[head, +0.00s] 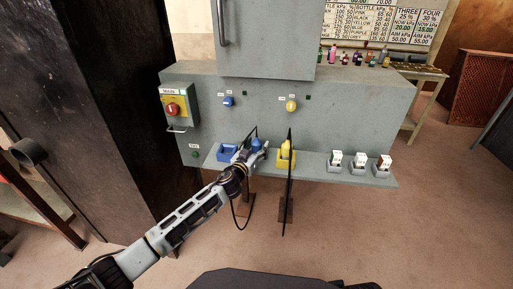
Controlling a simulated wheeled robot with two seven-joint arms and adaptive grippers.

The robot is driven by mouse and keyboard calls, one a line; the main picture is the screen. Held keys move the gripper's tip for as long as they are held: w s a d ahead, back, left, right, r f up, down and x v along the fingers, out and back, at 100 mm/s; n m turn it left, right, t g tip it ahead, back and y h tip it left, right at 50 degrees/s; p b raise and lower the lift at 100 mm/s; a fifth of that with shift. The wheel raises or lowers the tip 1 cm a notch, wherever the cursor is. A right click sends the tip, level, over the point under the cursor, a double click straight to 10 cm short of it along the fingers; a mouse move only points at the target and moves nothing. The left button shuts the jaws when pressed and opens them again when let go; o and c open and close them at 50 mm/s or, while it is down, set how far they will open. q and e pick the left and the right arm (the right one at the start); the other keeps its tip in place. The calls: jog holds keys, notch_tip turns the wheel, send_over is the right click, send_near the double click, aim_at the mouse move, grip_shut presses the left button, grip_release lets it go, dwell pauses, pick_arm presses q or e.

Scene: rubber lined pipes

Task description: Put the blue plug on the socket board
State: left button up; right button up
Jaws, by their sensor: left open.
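The blue plug (257,144) is small in the head view, at the tip of my left arm, just right of the blue holder (227,152) on the ledge. My left gripper (254,154) is open right at the plug. Whether its fingers touch the plug is too small to tell. A dark cable hangs in a loop below the gripper. The grey socket board (260,122) stands behind, with a blue socket (228,101) at its left and a yellow socket (291,105) to the right. My right gripper is not in view.
A yellow plug (286,144) stands in a yellow holder close to the right of my left gripper, with a dark upright cable beside it. Several white items in grey holders (358,160) sit farther right on the ledge. A main switch (173,108) is at the board's left.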

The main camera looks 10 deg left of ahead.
aim_at(254, 149)
pick_arm(q)
jog(key=shift+r, duration=0.2)
jog(key=shift+v, duration=0.8)
jog(key=shift+p+v, duration=0.45)
jog(key=shift+v, duration=2.5)
jog(key=shift+p+v, duration=0.4)
jog(key=shift+v, duration=1.85)
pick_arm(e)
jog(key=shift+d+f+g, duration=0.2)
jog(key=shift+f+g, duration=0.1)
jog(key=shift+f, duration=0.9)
pick_arm(q)
jog(key=shift+f, duration=0.1)
